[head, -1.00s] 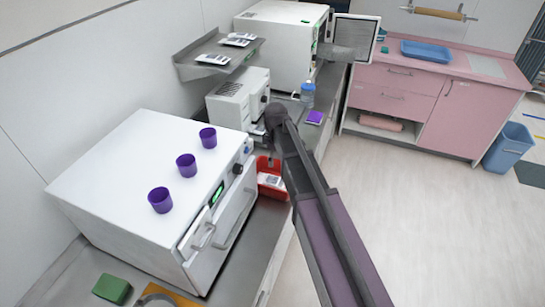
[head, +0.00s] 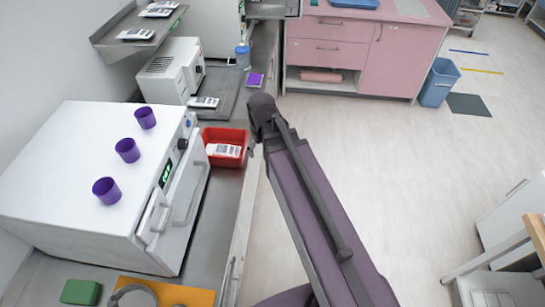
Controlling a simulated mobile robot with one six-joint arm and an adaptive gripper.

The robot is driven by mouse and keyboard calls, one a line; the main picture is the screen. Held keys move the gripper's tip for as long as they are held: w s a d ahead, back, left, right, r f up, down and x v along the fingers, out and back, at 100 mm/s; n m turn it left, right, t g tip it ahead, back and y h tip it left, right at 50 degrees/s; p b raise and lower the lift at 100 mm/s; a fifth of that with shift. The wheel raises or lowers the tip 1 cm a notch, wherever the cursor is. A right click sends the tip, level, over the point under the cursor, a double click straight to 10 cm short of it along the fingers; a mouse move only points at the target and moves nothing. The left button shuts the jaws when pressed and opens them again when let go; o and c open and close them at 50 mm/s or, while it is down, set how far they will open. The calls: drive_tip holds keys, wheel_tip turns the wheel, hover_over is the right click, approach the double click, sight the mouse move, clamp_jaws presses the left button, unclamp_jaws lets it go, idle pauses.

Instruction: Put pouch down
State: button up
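A white pouch with dark print (head: 223,151) lies in the red bin (head: 226,134) on the steel counter. Another such pouch (head: 203,102) lies on the dark grey tray (head: 224,88) in front of the small white device. More pouches lie on the wall shelf, one near its front (head: 136,34) and others farther back (head: 158,10). My arm reaches up the middle of the head view, to the right of the red bin. My gripper cannot be made out; the arm hides that area, so whether it holds a pouch cannot be seen.
A large white oven-like unit (head: 80,180) carries purple cups (head: 127,150). A green block (head: 80,291) and an orange mat (head: 200,297) are at the front. A blue-capped jar (head: 243,57) and a purple item (head: 255,80) stand beyond the tray. The floor at right is open.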

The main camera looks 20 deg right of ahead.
drive_tip(key=s+d+m, duration=0.1)
drive_tip(key=s, duration=0.1)
drive_tip(key=s+d+m, duration=0.1)
drive_tip(key=s, duration=0.1)
drive_tip(key=shift+d+m, duration=0.15)
drive_tip(key=shift+m, duration=0.25)
idle(0.9)
